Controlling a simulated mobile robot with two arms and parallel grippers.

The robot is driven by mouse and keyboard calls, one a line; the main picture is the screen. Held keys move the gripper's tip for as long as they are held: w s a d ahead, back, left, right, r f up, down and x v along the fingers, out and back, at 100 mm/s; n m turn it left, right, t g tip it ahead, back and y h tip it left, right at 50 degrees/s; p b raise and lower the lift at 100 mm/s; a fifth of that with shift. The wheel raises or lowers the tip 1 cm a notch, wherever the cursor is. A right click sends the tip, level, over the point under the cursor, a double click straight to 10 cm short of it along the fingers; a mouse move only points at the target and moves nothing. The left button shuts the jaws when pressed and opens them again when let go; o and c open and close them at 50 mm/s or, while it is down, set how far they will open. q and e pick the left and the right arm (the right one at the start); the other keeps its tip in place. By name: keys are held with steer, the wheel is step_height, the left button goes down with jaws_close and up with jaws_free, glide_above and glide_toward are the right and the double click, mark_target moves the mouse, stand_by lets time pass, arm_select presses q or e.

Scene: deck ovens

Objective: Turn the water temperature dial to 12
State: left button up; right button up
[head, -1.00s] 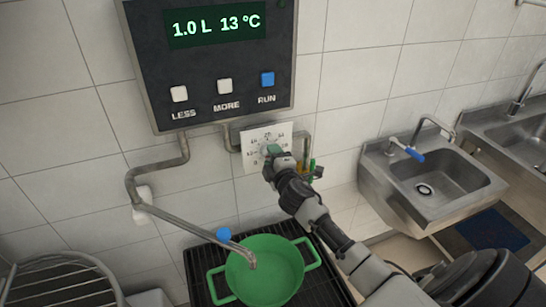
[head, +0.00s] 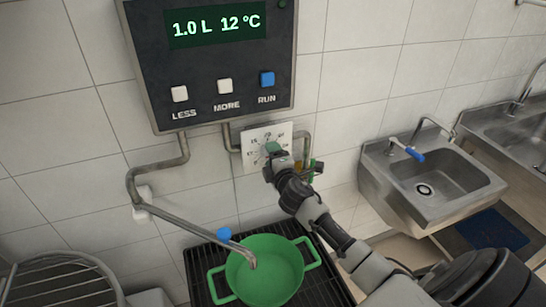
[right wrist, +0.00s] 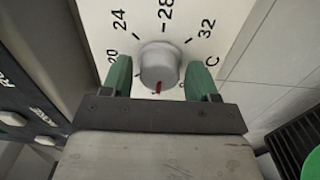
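The temperature dial has a white plate (head: 249,136) with printed numbers, on the wall below the control box. In the right wrist view its round grey knob (right wrist: 158,62) has a red mark at the bottom; 20, 24, 28 and 32 show around its far side. The display (head: 215,25) reads 1.0 L and 12 °C. My right gripper (head: 273,152) is at the dial and hides part of it. In the right wrist view its green fingertips (right wrist: 160,77) stand on both sides of the knob, with narrow gaps. My left gripper is not in view.
The control box carries LESS (head: 180,93), MORE (head: 225,86) and RUN (head: 267,79) buttons. A pipe spout (head: 190,227) ends over a green pot (head: 262,278) on a black grate. A steel sink (head: 425,180) is at the right. A pipe runs close beside the dial.

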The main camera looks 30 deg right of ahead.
steer(key=shift+o, duration=0.6)
steer(key=b+v, duration=0.2)
steer(key=v, duration=0.8)
steer(key=shift+s, duration=0.35)
steer(key=shift+a, duration=0.15)
